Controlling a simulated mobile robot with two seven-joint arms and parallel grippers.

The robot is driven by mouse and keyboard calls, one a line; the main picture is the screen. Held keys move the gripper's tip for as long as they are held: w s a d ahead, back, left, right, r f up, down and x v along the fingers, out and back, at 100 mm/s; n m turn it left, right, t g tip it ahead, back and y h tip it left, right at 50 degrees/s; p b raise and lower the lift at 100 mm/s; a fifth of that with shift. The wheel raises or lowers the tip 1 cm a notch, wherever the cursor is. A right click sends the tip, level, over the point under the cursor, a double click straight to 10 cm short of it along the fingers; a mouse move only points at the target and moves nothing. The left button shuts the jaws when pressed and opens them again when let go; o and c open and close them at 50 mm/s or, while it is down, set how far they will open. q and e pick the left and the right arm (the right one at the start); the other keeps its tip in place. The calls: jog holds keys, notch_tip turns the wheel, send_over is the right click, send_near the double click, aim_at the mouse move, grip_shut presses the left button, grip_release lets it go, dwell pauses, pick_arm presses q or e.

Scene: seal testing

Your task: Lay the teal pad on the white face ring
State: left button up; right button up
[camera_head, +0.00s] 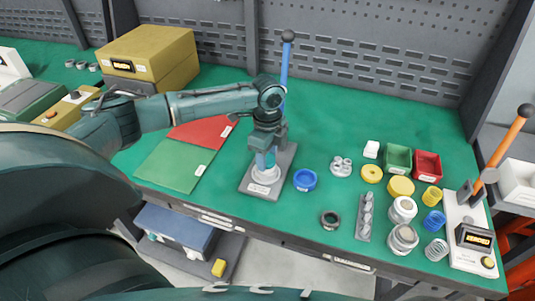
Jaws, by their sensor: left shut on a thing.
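The white face ring (266,174) lies on the grey base plate (254,187) of the blue-levered press (287,65). My left gripper (265,160) points down just above the ring, its fingers shut. The teal pad is mostly hidden between the fingers; its edges are too small to make out, and I cannot tell whether it touches the ring. My right gripper is not in view.
A blue ring (305,180) stands right of the base plate, with a dark ring (330,220) nearer the front edge. Green (170,165) and red (205,130) mats lie left. Small cups, rings and springs crowd the right, before green (398,158) and red (427,165) bins.

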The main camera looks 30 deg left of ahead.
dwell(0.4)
pick_arm(q)
jog(key=shift+f+p, duration=0.1)
jog(key=shift+p, duration=0.35)
dwell(0.5)
jog(key=o, duration=1)
notch_tip(320, 180, up, 3)
jog(key=p, duration=0.3)
jog(key=shift+f, duration=0.2)
jog(key=shift+r, duration=1.7)
